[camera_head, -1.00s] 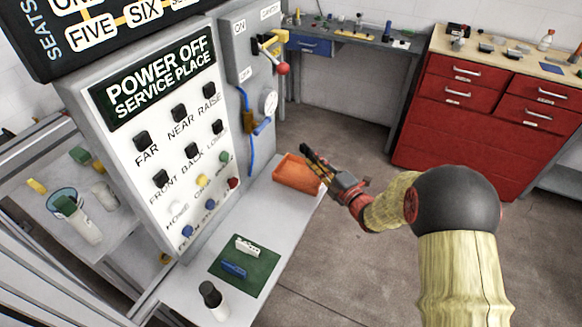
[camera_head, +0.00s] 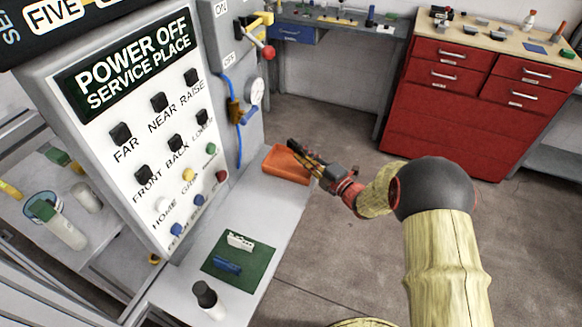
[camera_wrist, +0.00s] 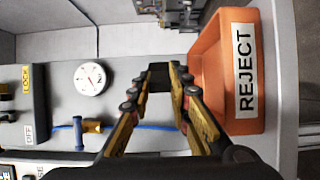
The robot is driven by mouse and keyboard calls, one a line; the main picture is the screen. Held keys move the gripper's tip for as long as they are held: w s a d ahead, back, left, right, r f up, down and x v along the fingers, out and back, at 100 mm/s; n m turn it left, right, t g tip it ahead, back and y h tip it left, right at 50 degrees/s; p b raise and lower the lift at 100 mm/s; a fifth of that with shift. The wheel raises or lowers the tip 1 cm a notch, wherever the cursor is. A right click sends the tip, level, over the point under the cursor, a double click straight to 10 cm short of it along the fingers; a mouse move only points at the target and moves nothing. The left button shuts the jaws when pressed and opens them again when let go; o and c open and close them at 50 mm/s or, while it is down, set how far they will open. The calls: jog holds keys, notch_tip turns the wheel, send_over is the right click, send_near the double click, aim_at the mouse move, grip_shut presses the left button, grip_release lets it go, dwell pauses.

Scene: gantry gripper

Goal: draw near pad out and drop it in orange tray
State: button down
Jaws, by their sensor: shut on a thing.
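The orange tray (camera_head: 272,163) sits at the far end of the grey ledge. In the wrist view the orange tray (camera_wrist: 212,75) is on the right and bears a REJECT label. My gripper (camera_head: 298,152) is by the tray, its fingers overlapping the tray's right part in the head view. In the wrist view my gripper (camera_wrist: 160,76) is shut on a small dark block, which I take to be the pad (camera_wrist: 160,79). The block shows between the fingertips, left of the tray.
A green mat (camera_head: 255,274) with a white piece (camera_head: 240,241) and a blue piece (camera_head: 227,265) lies on the near ledge beside a dark-capped bottle (camera_head: 206,298). The button panel (camera_head: 140,150) rises left of the ledge. A gauge (camera_wrist: 90,78) and blue-handled valve (camera_wrist: 78,133) are near my gripper.

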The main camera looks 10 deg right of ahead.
jog(key=c, duration=1.6)
grip_release()
jog(key=shift+s, duration=0.1)
jog(key=v, duration=1.1)
jog(key=shift+s+d, duration=0.25)
jog(key=shift+s, duration=0.1)
